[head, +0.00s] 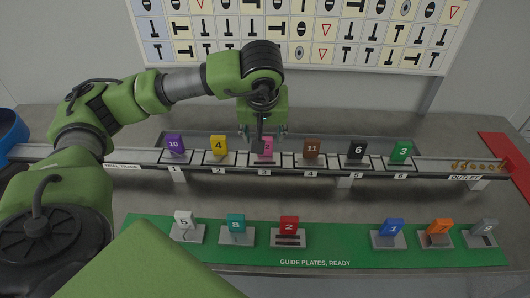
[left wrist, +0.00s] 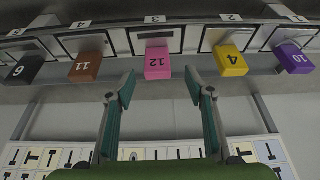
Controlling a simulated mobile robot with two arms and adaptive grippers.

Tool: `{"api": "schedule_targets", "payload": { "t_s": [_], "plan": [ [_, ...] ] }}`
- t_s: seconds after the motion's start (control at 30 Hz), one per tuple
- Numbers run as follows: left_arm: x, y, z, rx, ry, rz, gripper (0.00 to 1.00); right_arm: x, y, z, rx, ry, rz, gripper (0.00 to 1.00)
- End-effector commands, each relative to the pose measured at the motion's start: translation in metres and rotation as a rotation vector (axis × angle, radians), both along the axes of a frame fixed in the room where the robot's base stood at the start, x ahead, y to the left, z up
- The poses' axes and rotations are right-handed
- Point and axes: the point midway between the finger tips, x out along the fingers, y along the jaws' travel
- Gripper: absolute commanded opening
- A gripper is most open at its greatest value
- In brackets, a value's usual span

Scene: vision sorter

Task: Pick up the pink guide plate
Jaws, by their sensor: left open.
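The pink guide plate (head: 267,147) stands upright in the rail at slot 3, partly hidden behind my left gripper in the head view. In the left wrist view the pink plate (left wrist: 157,64) appears upside down, marked 12, centred just beyond my fingertips. My left gripper (head: 263,132) is over slot 3, close to the plate. In the left wrist view its two fingers (left wrist: 160,88) are spread apart with nothing between them. My right gripper is not in view.
In the rail, a yellow plate (head: 219,145) stands left of the pink one and a brown plate (head: 312,148) right of it. Purple (head: 174,143), black (head: 357,149) and green (head: 401,150) plates stand farther along. A green mat (head: 340,246) in front holds several plates on bases.

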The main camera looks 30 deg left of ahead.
Motion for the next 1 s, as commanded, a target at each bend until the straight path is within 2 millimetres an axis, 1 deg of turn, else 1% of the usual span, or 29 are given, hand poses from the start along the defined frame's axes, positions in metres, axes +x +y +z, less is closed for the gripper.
{"api": "schedule_targets", "payload": {
  "t_s": [0.03,0.1,0.2,0.27,0.37,0.53,0.57,0.6,0.67,0.7,0.73,1.0],
  "plan": [
    [0.002,0.001,-0.005,0.002,0.006,0.001,0.49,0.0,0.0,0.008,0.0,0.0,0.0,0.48],
    [0.008,0.002,-0.014,0.0,0.006,0.002,0.49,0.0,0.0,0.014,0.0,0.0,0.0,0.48],
    [0.014,0.005,-0.028,0.001,0.005,0.002,0.49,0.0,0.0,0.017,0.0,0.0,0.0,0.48],
    [0.015,0.005,-0.034,-0.001,0.004,0.001,0.49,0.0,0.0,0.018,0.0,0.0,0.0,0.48],
    [0.017,0.007,-0.038,0.001,0.002,0.0,0.49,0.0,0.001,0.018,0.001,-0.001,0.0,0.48],
    [0.017,0.006,-0.039,0.001,0.002,-0.001,0.49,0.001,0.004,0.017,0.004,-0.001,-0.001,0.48],
    [0.017,0.006,-0.039,0.001,0.002,-0.001,0.46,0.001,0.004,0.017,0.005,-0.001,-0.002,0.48],
    [0.017,0.006,-0.039,0.001,0.002,-0.001,0.36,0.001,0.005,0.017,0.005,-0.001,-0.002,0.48],
    [0.017,0.006,-0.039,0.0,0.001,-0.001,0.2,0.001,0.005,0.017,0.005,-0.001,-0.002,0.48],
    [0.017,0.006,-0.038,0.0,0.001,-0.001,0.1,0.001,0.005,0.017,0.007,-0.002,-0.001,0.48],
    [0.017,0.006,-0.038,0.0,0.001,-0.001,0.03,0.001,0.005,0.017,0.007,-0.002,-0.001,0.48],
    [0.017,0.006,-0.038,0.0,0.0,0.0,0.03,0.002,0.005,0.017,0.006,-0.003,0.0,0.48]
  ]
}}
